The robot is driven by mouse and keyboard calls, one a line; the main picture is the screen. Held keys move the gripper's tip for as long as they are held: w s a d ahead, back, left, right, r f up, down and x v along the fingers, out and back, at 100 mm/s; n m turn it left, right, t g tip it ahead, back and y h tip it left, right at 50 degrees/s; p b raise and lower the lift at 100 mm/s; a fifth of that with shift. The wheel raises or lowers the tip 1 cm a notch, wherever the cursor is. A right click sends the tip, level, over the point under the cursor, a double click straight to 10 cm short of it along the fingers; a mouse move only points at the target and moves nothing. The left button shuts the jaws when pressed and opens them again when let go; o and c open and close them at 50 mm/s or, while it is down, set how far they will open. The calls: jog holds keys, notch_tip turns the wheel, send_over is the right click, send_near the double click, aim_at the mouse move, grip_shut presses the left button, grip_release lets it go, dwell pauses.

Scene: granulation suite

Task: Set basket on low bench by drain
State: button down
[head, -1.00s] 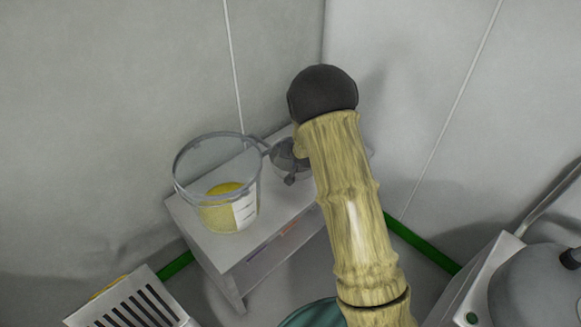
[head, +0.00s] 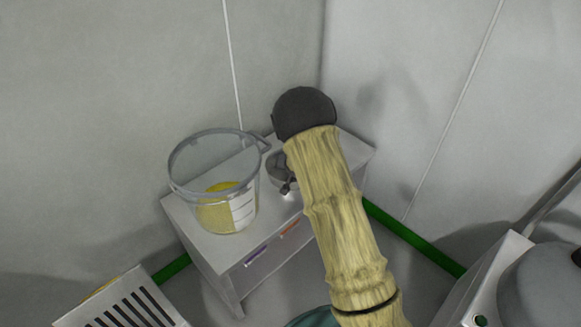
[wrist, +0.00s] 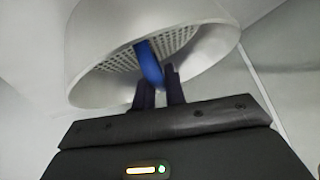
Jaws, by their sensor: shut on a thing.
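The basket (wrist: 88,45) is a pale grey, round-walled vessel with a perforated inside, seen tilted at the top of the wrist view. My gripper (wrist: 158,80) is shut on its blue handle (wrist: 149,62). In the head view my arm hides the gripper and I cannot make out the basket. A low white bench (head: 222,252) stands in the wall corner. A clear beaker with yellow powder (head: 215,190) stands on its left part. A small grey metal fitting (head: 279,172) shows on or over the bench, partly behind my arm. I cannot identify a drain for sure.
A white slotted unit (head: 125,305) is at the lower left. A grey rounded machine (head: 540,285) is at the lower right. A teal round rim (head: 312,317) shows at the bottom. The bench's back right top (head: 350,150) looks bare.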

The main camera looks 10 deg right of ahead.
jog(key=c, duration=1.5)
grip_release()
jog(key=shift+o, duration=0.2)
jog(key=shift+r, duration=0.1)
jog(key=p+v, duration=0.3)
jog(key=v, duration=0.9)
jog(key=shift+s, duration=0.1)
